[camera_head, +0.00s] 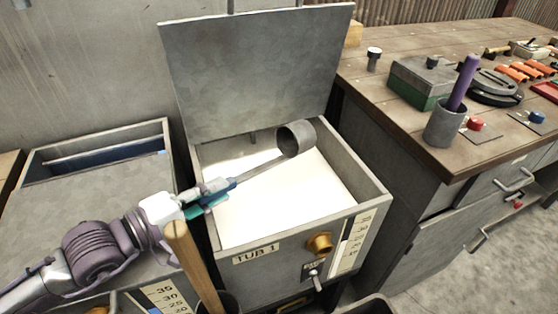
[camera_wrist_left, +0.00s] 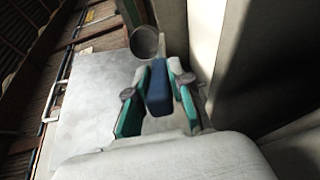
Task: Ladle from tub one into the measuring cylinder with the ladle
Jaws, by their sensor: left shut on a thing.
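Tub one (camera_head: 372,190), a grey metal box marked "TUB 1", holds a pale cream liquid (camera_head: 285,195). Its lid (camera_head: 255,70) stands open at the back. My left gripper (camera_head: 212,192) is above the tub's left edge, shut on the ladle's blue handle (camera_wrist_left: 158,90). The ladle's grey bowl (camera_head: 297,138) is over the back right part of the tub and appears above the liquid; its contents are hidden. The bowl also shows in the left wrist view (camera_wrist_left: 144,42). I cannot clearly identify the measuring cylinder. My right gripper is out of view.
A wooden bench (camera_head: 400,55) on the right holds a grey cup (camera_head: 445,127) with a purple rod, a green-grey box (camera_head: 420,82) and several tools. A second tub (camera_head: 60,195) is at left. A wooden handle (camera_head: 190,265) stands in front of tub one.

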